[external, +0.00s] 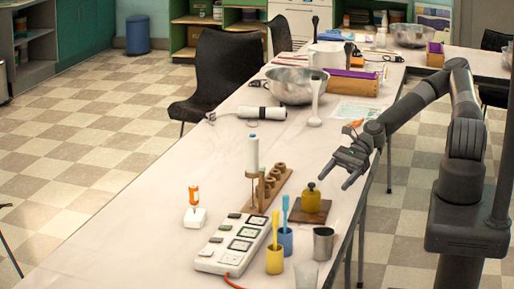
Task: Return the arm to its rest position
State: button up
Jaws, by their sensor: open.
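My arm reaches in from the right of the external view, bent at the elbow. My gripper (337,177) is at its end, over the right edge of the long table (120,222). Its two fingers are apart and nothing shows between them. A yellow bottle (311,197) on a dark wooden board stands just below and left of the fingers, apart from them.
Near the gripper are a wooden rack (272,184), a white power strip (232,243), a yellow cup (274,259), a blue cup (285,240) and a metal cup (323,243). A steel bowl (290,86) stands further back.

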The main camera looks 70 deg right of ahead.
jog(key=s+f+n+g+h, duration=0.1)
jog(key=s+n, duration=0.1)
jog(key=s+f+n+g+h, duration=0.1)
jog(key=s+f+n+g, duration=0.1)
jog(key=s+f+n+g+h, duration=0.1)
jog(key=s+f+n+g, duration=0.1)
jog(key=shift+s+a+n+h, duration=0.15)
jog(key=shift+a+n+h, duration=0.05)
jog(key=shift+n+h, duration=0.1)
jog(key=s+d+r+n+g+h, duration=0.2)
jog(key=d+r+n+h, duration=0.5)
jog(key=r+n+h, duration=0.15)
jog(key=s+a+r+n+t, duration=0.2)
jog(key=r, duration=0.6)
jog(key=s+a+r+n+t, duration=0.2)
jog(key=r+n, duration=0.1)
jog(key=r, duration=0.6)
jog(key=s+a+r+n+t, duration=0.2)
jog(key=r+n, duration=0.1)
jog(key=r, duration=0.5)
jog(key=shift+s+a+r+t+y, duration=0.3)
jog(key=shift+s+a+y, duration=0.05)
